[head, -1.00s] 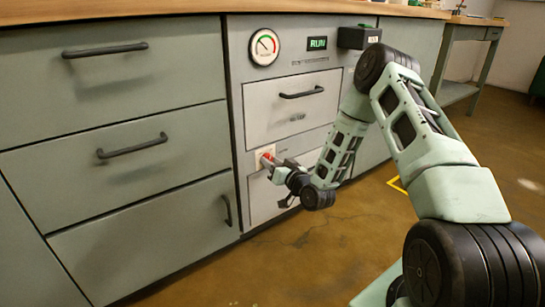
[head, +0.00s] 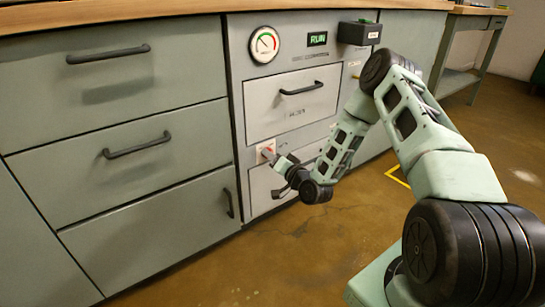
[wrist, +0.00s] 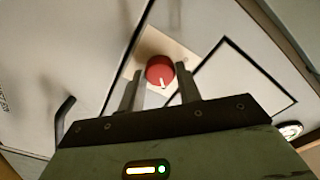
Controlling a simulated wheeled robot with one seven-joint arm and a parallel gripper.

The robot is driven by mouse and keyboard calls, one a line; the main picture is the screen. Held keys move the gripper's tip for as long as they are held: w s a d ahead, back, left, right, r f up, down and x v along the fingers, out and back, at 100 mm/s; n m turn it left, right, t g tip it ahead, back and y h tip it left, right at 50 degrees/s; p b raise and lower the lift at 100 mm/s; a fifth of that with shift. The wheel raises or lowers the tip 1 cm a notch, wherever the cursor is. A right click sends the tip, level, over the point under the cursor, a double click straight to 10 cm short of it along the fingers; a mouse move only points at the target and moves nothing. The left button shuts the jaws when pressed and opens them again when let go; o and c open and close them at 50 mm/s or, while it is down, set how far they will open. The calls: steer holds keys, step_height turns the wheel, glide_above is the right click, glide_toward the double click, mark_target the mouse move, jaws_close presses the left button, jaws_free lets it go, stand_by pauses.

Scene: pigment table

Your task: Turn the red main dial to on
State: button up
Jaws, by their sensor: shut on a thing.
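The red main dial (wrist: 160,69) is a round knob with a white pointer mark, on a pale square plate (wrist: 183,48). In the wrist view the mark points down, towards my gripper. My gripper (wrist: 160,82) has one finger on each side of the dial and is shut on it. In the head view the dial (head: 267,150) shows as a small red spot low on the grey panel, left of the lower drawer, partly hidden by my gripper (head: 271,156). Any lettering around the dial is too small to read.
Above are a round gauge (head: 265,45), a lit green RUN display (head: 317,39) and a dark box (head: 359,33) with a green top. Handled drawers (head: 140,148) fill the left. A drawer handle (wrist: 64,112) shows beside my gripper. The floor (head: 310,240) in front is clear.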

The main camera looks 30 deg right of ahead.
steer(key=shift+f, duration=0.1)
steer(key=o, duration=1)
steer(key=s+p, duration=0.5)
steer(key=s, duration=1.2)
steer(key=shift+s+d, duration=0.25)
steer(key=shift+w, duration=0.1)
